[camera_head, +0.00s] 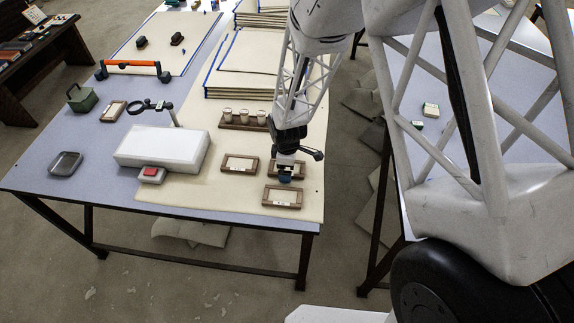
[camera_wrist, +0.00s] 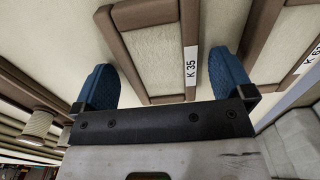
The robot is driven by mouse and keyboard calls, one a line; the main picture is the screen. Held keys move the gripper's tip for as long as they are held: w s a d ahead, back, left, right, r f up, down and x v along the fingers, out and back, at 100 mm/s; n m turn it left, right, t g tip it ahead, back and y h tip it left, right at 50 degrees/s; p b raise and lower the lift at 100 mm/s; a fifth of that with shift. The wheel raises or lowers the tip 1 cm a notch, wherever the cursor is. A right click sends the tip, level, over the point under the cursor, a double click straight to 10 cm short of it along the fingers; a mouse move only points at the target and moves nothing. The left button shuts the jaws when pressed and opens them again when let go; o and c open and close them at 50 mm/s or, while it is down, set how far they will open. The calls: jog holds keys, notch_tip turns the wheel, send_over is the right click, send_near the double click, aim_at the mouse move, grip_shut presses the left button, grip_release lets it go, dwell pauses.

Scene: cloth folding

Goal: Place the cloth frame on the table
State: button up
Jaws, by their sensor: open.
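My gripper (camera_head: 286,172) is open, low over the near right part of the table (camera_head: 110,195). In the wrist view its two blue fingers (camera_wrist: 160,80) stand apart on either side of a brown cloth frame with pale cloth and the label K 35 (camera_wrist: 153,55). The same frame shows in the head view, partly hidden behind the gripper (camera_head: 300,169). I cannot tell whether the fingers touch it. A second cloth frame (camera_head: 239,163) lies just left of it, and a third (camera_head: 282,195) lies in front, near the table's edge.
A brown rack with three pale cups (camera_head: 243,120) stands behind the frames. A white box (camera_head: 162,146) and a red-button unit (camera_head: 151,174) stand to the left. Stacked panels (camera_head: 250,65) lie at the back. The beige sheet (camera_head: 215,193) is bare left of the front frame.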

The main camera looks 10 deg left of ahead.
notch_tip(320, 180, up, 12)
dwell(0.8)
jog(key=shift+r, duration=0.1)
dwell(0.7)
jog(key=s+d+r+m+t, duration=0.1)
jog(key=s+d+r+m, duration=0.3)
jog(key=d+r, duration=0.45)
jog(key=s+d+r+m, duration=0.5)
jog(key=d+r, duration=0.2)
jog(key=r, duration=0.3)
jog(key=s+d+r+m, duration=0.4)
jog(key=s+d, duration=0.1)
jog(key=s, duration=0.3)
jog(key=s+d+r+m+t, duration=0.1)
jog(key=s+d+r+m, duration=0.3)
jog(key=s, duration=0.5)
jog(key=shift+s+d+r+m+t, duration=0.15)
jog(key=shift+s+d+m+t, duration=0.15)
jog(key=shift+d+m, duration=0.5)
